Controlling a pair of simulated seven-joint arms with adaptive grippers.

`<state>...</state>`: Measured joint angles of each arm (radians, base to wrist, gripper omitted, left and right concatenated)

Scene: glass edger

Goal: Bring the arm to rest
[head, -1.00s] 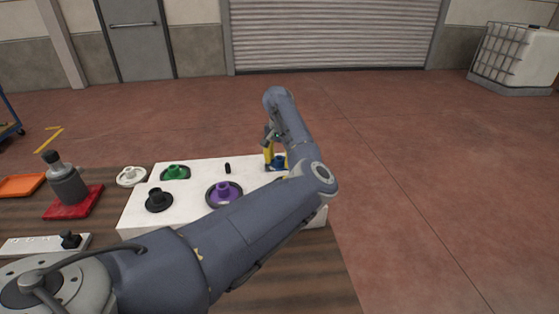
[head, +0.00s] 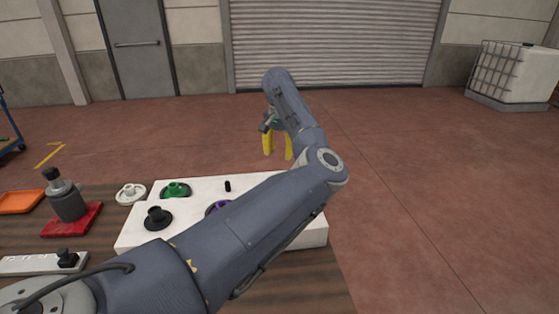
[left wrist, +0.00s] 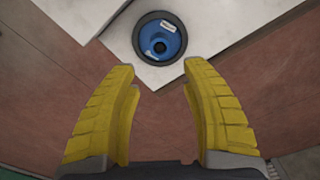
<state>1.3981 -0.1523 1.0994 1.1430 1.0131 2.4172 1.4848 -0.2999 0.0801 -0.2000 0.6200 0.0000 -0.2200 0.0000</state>
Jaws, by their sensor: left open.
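My left gripper (head: 278,146) has two yellow fingers, spread apart and empty. In the head view it hangs beyond the far edge of the white block (head: 136,227), above the floor. In the left wrist view its fingers (left wrist: 162,85) point toward a blue round piece (left wrist: 158,50) with a dark centre and a small white label, which sits on the white block near its edge. The piece is apart from the fingers. In the head view my left arm hides the blue piece. My right gripper is in neither view.
The white block also bears a green piece (head: 176,190), a black piece (head: 157,218), a purple piece (head: 216,208) partly behind my arm, and a small black peg (head: 227,186). A white piece (head: 131,193), a red base (head: 72,219) with a grey bottle (head: 66,199), and an orange tray (head: 19,202) are left.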

